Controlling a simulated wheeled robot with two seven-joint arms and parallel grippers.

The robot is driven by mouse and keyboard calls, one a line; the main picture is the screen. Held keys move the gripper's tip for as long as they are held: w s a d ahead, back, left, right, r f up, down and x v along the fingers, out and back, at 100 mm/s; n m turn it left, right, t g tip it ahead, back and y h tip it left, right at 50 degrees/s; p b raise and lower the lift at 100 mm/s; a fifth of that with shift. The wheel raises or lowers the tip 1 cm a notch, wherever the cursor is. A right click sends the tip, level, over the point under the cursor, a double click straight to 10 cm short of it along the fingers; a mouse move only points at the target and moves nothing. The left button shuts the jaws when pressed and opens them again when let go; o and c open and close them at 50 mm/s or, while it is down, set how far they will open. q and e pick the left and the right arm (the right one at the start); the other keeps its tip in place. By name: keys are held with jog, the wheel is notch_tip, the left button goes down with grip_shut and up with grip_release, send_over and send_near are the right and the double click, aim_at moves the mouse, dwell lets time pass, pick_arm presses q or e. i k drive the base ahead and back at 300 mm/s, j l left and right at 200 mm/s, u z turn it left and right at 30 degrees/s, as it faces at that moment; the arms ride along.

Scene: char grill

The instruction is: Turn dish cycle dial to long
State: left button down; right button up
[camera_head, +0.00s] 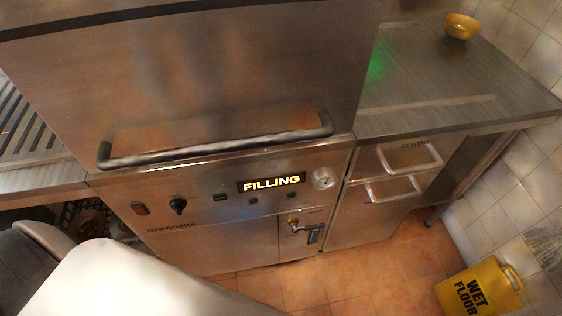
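The dish machine's front panel (225,222) faces me below its hood. A black dial (178,205) sits toward the left of the panel, its pointer direction too small to read. A lit display (271,183) reads "FILLING" to the right of the dial. A dark red switch (140,209) is left of the dial, and a round gauge (324,178) is at the panel's right. A white and dark part of my own body fills the lower left corner. Neither gripper shows, and nothing visible touches the dial.
A long dark bar handle (218,146) crosses the hood front above the panel. A steel counter (440,75) with a yellow bowl (461,26) is at the right. Drawers with light handles (394,189) are below it. A yellow wet floor sign (478,290) stands at the lower right.

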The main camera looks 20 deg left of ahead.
aim_at(178, 205)
jog(key=k+u, duration=0.3)
jog(key=u, duration=0.35)
jog(key=j+u, duration=0.1)
jog(key=u, duration=0.3)
jog(key=l+u, duration=0.1)
jog(key=l, duration=0.15)
